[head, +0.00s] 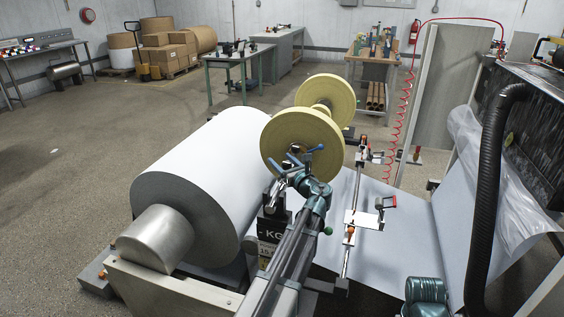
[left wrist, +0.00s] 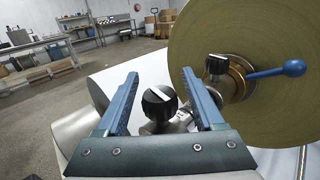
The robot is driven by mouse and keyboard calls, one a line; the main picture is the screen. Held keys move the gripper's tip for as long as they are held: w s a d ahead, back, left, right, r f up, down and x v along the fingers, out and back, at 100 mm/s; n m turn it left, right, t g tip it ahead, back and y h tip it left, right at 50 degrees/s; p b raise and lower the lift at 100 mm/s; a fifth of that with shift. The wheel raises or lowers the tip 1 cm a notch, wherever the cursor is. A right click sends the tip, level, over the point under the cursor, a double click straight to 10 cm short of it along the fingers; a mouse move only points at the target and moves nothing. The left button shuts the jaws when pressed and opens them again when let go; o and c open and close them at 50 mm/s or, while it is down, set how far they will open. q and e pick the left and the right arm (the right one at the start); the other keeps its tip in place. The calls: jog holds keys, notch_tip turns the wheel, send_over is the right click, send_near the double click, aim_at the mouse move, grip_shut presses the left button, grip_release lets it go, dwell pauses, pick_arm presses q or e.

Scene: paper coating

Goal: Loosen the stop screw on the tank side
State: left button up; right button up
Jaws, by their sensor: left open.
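My left gripper (head: 292,161) is by the near flange of the yellow spool (head: 303,140) in the head view. In the left wrist view its two blue fingers (left wrist: 160,76) are apart, with nothing held. A round black knob with a white mark (left wrist: 159,103) shows between them; I cannot tell how far beyond the fingers it lies. A second, smaller black knob (left wrist: 216,65) sits on the brass-coloured hub (left wrist: 236,82) of the spool, beside a blue ball lever (left wrist: 292,68). Neither knob shows clearly in the head view. The tank is not clearly identifiable. My right gripper is out of view.
A large white paper roll (head: 195,180) lies left of my left arm. A rail with small clamps (head: 352,215) and a paper sheet (head: 400,240) are to the right. A black hose (head: 488,190) hangs at the right.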

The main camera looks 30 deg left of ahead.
pick_arm(q)
grip_shut()
dwell(0.3)
jog(key=shift+g, duration=0.3)
jog(key=shift+s+n+g, duration=0.5)
jog(key=shift+n+g, duration=1.45)
jog(key=shift+g, duration=0.9)
jog(key=shift+s+n+g, duration=0.5)
jog(key=shift+n+g, duration=1.5)
jog(key=shift+g, duration=0.9)
jog(key=shift+s+n+g, duration=0.5)
jog(key=shift+n+g, duration=1.45)
jog(key=shift+g, duration=0.9)
